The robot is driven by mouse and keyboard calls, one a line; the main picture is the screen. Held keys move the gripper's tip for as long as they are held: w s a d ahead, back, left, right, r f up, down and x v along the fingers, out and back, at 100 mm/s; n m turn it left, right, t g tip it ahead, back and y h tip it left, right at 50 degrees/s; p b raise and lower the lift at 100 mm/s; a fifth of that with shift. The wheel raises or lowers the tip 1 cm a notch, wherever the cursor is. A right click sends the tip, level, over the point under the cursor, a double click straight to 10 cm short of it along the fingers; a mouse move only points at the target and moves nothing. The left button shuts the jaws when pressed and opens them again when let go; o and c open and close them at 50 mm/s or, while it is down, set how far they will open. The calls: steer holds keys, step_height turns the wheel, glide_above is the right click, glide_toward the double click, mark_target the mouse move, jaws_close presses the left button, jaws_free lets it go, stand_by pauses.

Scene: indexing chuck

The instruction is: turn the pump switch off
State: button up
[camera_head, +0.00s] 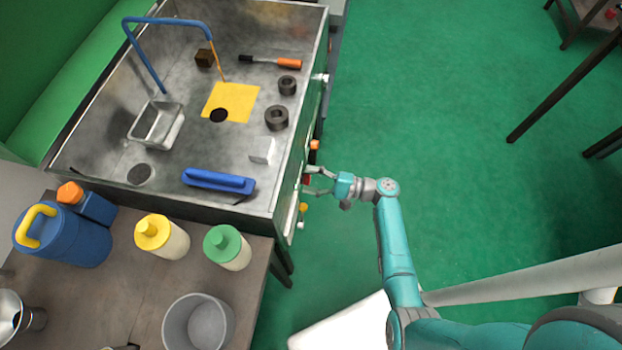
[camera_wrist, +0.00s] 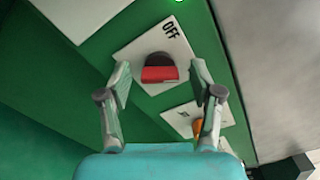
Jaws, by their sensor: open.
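The plate sits on a green panel. My gripper (camera_wrist: 160,85) is open, with one finger on each side of the switch in that view and nothing between the fingers. I cannot tell whether the fingertips touch the plate. In the head view my gripper (camera_head: 308,180) is at the right side of the metal sink bench, where a bit of red (camera_head: 306,179) shows at its fingertips.
A second plate with an orange knob (camera_wrist: 198,128) is below the switch. The metal bench (camera_head: 180,80) holds a blue-handled tool (camera_head: 218,181), a steel tray (camera_head: 157,124) and dark rings (camera_head: 277,118). Bottles stand on the near table (camera_head: 120,285).

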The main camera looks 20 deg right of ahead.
steer(key=c, duration=1.1)
steer(key=shift+c, duration=0.2)
steer(key=shift+n, duration=0.4)
steer(key=n, duration=1.1)
steer(key=shift+f, duration=0.1)
steer(key=o, duration=1.1)
